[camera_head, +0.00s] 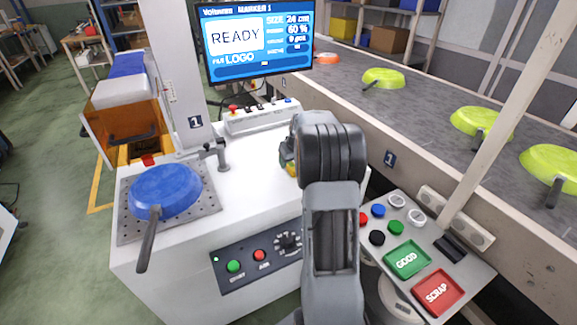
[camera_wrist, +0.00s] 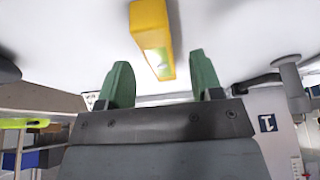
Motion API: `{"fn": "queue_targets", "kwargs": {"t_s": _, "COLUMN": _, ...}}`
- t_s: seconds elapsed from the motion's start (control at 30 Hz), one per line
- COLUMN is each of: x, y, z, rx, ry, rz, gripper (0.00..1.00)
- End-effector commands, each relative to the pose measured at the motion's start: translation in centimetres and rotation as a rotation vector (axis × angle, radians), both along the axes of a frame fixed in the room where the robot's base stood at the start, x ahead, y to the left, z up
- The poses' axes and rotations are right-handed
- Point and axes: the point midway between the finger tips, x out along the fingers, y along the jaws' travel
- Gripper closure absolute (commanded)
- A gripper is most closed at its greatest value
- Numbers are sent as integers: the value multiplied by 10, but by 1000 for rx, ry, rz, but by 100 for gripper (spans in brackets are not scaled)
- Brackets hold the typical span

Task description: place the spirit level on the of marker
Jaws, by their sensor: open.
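The spirit level, a yellow bar with a small greenish vial window, lies on the white worktop in the wrist view (camera_wrist: 152,35). My gripper (camera_wrist: 160,80) is open, its two green fingers apart. The near end of the level shows between and beyond the fingertips; I cannot tell whether they touch it. In the head view my arm hides most of the gripper (camera_head: 287,155), and only a small yellow bit of the level (camera_head: 292,170) shows. The marker (camera_head: 240,187) is a white bench with a screen (camera_head: 255,40) reading "MARKER 1" and "READY".
A blue pan (camera_head: 165,190) sits on the perforated plate (camera_head: 210,205) at left, handle toward the front. A small post (camera_head: 220,155) stands beside it. A conveyor (camera_head: 420,105) with several pans runs at right. A button panel (camera_head: 425,255) stands front right.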

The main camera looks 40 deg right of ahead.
Motion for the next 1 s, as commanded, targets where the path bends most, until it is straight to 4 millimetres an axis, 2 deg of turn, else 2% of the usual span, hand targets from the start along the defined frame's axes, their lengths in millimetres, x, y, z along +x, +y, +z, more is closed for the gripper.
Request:
{"fn": "queue_targets", "kwargs": {"t_s": 0.1, "x": 5, "y": 0, "z": -14, "rx": 1, "ry": 2, "rz": 0, "gripper": 40}}
{"fn": "queue_targets", "kwargs": {"t_s": 0.2, "x": 8, "y": -1, "z": -20, "rx": 0, "ry": 1, "rz": 0, "gripper": 40}}
{"fn": "queue_targets", "kwargs": {"t_s": 0.5, "x": 9, "y": -1, "z": -21, "rx": 0, "ry": 0, "rz": 0, "gripper": 41}}
{"fn": "queue_targets", "kwargs": {"t_s": 1.0, "x": 9, "y": -1, "z": -21, "rx": 0, "ry": 0, "rz": 0, "gripper": 89}}
